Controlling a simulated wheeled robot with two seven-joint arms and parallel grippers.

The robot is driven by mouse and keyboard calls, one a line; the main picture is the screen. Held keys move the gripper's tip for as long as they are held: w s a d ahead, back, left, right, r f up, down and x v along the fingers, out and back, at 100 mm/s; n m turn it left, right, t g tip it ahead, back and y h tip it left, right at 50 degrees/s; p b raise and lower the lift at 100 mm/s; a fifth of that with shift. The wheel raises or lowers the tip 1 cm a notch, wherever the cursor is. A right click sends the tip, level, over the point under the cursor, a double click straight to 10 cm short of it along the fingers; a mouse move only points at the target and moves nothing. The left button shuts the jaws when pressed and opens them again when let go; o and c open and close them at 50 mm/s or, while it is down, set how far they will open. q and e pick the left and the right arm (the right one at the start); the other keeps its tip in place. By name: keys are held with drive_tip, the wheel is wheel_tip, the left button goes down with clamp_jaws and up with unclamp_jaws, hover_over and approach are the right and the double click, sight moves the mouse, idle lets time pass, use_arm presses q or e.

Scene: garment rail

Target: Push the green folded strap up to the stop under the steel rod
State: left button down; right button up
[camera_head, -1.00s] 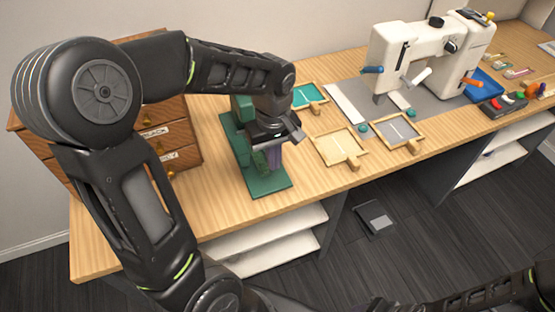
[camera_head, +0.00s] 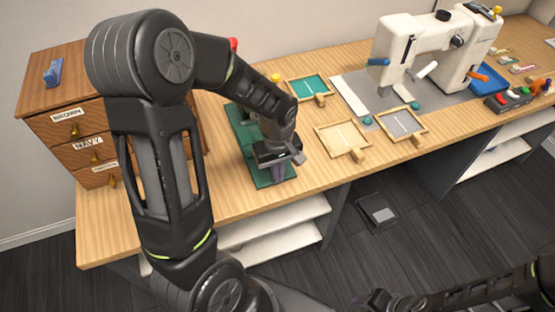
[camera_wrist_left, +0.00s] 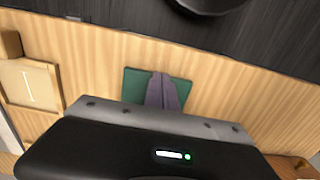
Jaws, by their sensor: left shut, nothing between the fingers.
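My left gripper (camera_head: 279,174) points down over the front end of a green fixture (camera_head: 244,143) on the bench. Its purplish-grey fingers are shut and empty. In the left wrist view the closed fingers (camera_wrist_left: 163,92) stand in front of the green base plate (camera_wrist_left: 133,85). I cannot see whether they touch anything. I cannot make out the green folded strap, the steel rod or the stop; my arm and gripper cover much of the fixture. A dark part of my right arm shows at the lower right, with its fingers unclear.
A wooden drawer cabinet (camera_head: 62,102) stands at the left. Wooden frames, including a pale one (camera_head: 342,139), lie right of the fixture. A sewing machine (camera_head: 432,50) stands farther right. The bench's front edge lies close to the fixture, with shelves below.

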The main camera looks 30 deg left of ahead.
use_arm(q)
drive_tip(key=shift+w+a+f+p, duration=0.1)
drive_tip(key=shift+w+a+p, duration=0.25)
drive_tip(key=shift+w+a, duration=0.35)
drive_tip(key=shift+w+a+f+p, duration=0.1)
drive_tip(key=shift+w+a+p, duration=0.25)
drive_tip(key=shift+a, duration=0.6)
use_arm(e)
drive_tip(key=shift+s+r, duration=0.1)
drive_tip(key=shift+r, duration=0.5)
